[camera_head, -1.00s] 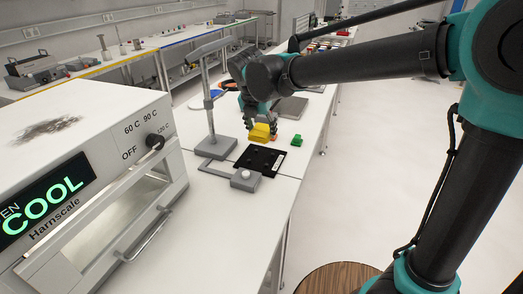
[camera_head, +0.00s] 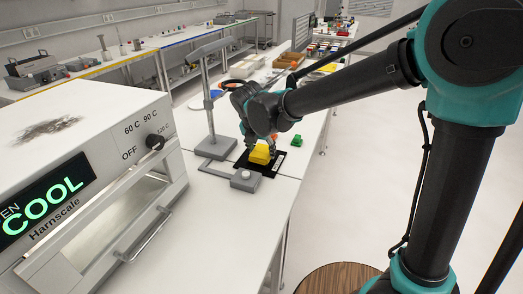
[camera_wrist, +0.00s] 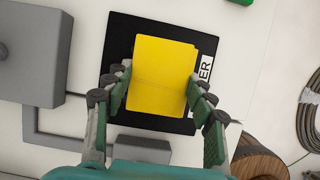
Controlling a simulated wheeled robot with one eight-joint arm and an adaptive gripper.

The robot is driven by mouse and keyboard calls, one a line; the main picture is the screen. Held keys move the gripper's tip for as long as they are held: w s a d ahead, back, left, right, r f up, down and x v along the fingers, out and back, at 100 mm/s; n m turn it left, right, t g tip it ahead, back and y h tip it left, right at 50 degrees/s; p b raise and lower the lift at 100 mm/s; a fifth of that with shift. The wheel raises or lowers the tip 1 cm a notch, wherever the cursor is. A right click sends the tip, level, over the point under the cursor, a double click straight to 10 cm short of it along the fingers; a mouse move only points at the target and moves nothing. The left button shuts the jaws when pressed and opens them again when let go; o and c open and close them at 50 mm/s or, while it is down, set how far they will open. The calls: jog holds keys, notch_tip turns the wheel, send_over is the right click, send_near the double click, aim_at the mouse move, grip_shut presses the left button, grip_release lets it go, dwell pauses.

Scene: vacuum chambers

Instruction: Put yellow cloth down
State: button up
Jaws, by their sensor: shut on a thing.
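The yellow cloth (camera_head: 261,154) is a folded yellow block. My gripper (camera_head: 264,143) is shut on it from above, over the black mat with a white label strip (camera_head: 274,168). In the wrist view the cloth (camera_wrist: 162,75) lies between the two fingers of my gripper (camera_wrist: 160,92), and the black mat (camera_wrist: 122,60) shows around it on several sides. I cannot tell whether the cloth touches the mat.
A grey stand (camera_head: 215,147) with an upright post stands left of the mat. A grey bracket with a small block (camera_head: 245,180) lies in front of it. A small green object (camera_head: 296,140) is to the right. The white oven (camera_head: 90,180) stands at the left front.

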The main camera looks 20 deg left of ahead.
jog(key=o, duration=1.1)
jog(key=shift+f, duration=0.1)
jog(key=v, duration=1.2)
jog(key=w+d+f+m, duration=0.1)
jog(key=d+f+m, duration=0.2)
jog(key=d+m, duration=0.35)
jog(key=w+d+f+m+g, duration=0.1)
jog(key=w+d+f+m, duration=0.2)
jog(key=d, duration=0.6)
jog(key=d+f+m, duration=0.3)
jog(key=d+m, duration=0.3)
jog(key=d, duration=0.2)
jog(key=shift+s+d+f+m+t, duration=0.1)
jog(key=shift+s+d+f+m, duration=1.75)
jog(key=shift+d+m, duration=1.3)
jog(key=shift+s+d+f+m+t, duration=0.1)
jog(key=shift+s+d+f+m, duration=1.75)
jog(key=shift+d+m, duration=1.3)
jog(key=shift+s+d+f+m+t, duration=0.1)
jog(key=shift+s+d+f+m, duration=1.35)
jog(key=shift+d+f+m, duration=1.2)
